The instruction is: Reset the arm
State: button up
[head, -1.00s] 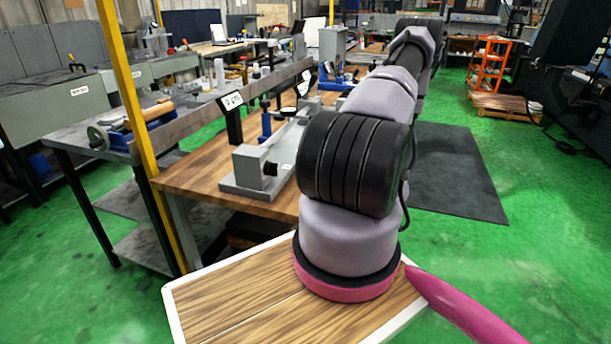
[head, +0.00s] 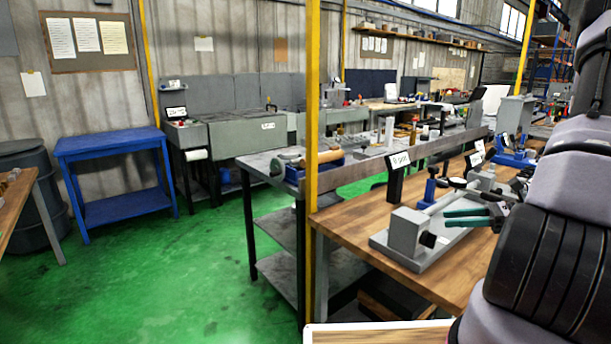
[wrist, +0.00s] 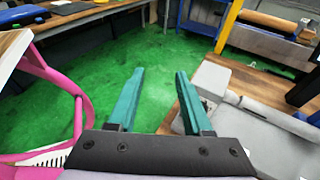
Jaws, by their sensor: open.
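My gripper shows in the wrist view (wrist: 158,105) with two teal fingers spread wide apart and nothing between them. Green floor shows beyond the fingers. In the head view my gripper (head: 476,216) shows its teal fingers pointing left, over the grey bench fixture (head: 405,235) on the wooden workbench (head: 348,228). I cannot tell its height above the fixture. My arm stands along the right edge of the head view and hides part of the bench.
A yellow post (head: 312,150) rises at the bench's left corner. A grey table (head: 268,168) holds a wooden-handled tool (head: 318,159). A blue table (head: 122,195) stands at the left, near a dark drum (head: 30,200). Green floor (head: 190,275) is open between them.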

jog(key=s+a+r+n+h, duration=0.4)
jog(key=r+n, duration=0.2)
jog(key=r, duration=0.3)
jog(key=s+a+r+n+t+h, duration=0.1)
jog(key=s+a+r+n+h, duration=0.2)
jog(key=r, duration=0.6)
jog(key=s+a+r+n+h, duration=0.4)
jog(key=a+r+n+h, duration=0.1)
jog(key=r+n, duration=0.4)
jog(key=shift+s+a+r+n+t, duration=0.3)
jog(key=shift+s+a+r, duration=0.05)
jog(key=shift+a, duration=0.4)
dwell(1.5)
